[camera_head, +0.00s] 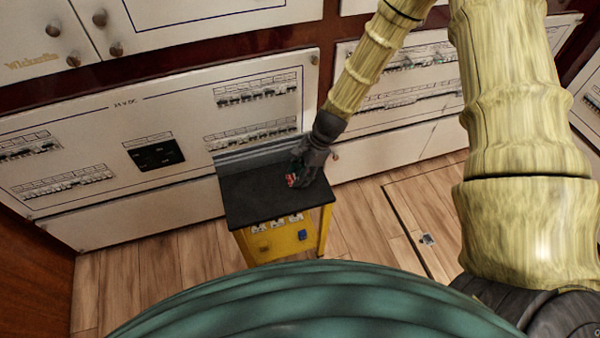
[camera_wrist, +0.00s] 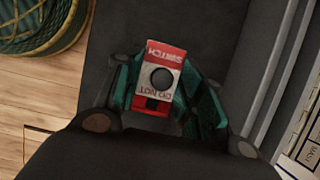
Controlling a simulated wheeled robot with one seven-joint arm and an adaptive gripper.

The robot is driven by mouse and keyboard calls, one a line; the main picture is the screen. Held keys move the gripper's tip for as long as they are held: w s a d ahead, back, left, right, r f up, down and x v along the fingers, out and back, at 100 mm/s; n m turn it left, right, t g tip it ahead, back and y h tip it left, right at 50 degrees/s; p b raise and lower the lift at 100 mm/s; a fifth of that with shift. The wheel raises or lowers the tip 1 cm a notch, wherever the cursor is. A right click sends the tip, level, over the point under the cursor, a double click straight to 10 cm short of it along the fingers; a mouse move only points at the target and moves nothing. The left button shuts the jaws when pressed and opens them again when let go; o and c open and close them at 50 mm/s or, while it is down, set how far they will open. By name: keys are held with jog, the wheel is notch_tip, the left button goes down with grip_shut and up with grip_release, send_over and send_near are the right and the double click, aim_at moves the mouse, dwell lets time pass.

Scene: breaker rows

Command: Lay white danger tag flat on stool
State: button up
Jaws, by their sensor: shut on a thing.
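The danger tag (camera_wrist: 163,62) is white with red bands, a round hole and printed words, of which "SWITCH" and "DO NOT" can be read. My gripper (camera_wrist: 165,112) is shut on it, with green finger pads at its two sides. The stool (camera_head: 250,193) has a black top and a yellow body. In the head view my gripper (camera_head: 297,178) is over the right part of the stool top, and a bit of the tag shows red there. The dark top fills the wrist view behind the tag. I cannot tell whether the tag touches it.
White breaker panels (camera_head: 160,140) stand behind the stool, close to its back edge. The left part of the stool top is bare. Wooden floor (camera_head: 180,265) lies around it, with a hatch (camera_head: 425,235) at the right.

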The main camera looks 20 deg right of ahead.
jog(key=shift+f, duration=0.55)
jog(key=o, duration=0.9)
jog(key=shift+r, duration=0.1)
jog(key=shift+v, duration=5.9)
jog(key=s+d+f+n+h+p, duration=0.1)
jog(key=s+f+n+h+p, duration=0.1)
jog(key=s+f+n, duration=0.35)
jog(key=s+f+n+h+p, duration=0.1)
jog(key=s+f+n+p, duration=0.15)
jog(key=s, duration=0.65)
jog(key=s+n+p, duration=0.1)
jog(key=s+n, duration=0.2)
jog(key=s, duration=0.2)
jog(key=s+a+f+n+h+p, duration=0.1)
jog(key=s+n+p, duration=0.1)
jog(key=s, duration=0.4)
jog(key=s+f+n+p, duration=0.1)
jog(key=s+n+p, duration=0.1)
jog(key=s+n, duration=0.2)
jog(key=shift+s+a+n+h, duration=0.15)
jog(key=shift+s+n+h, duration=0.15)
jog(key=shift+s, duration=0.6)
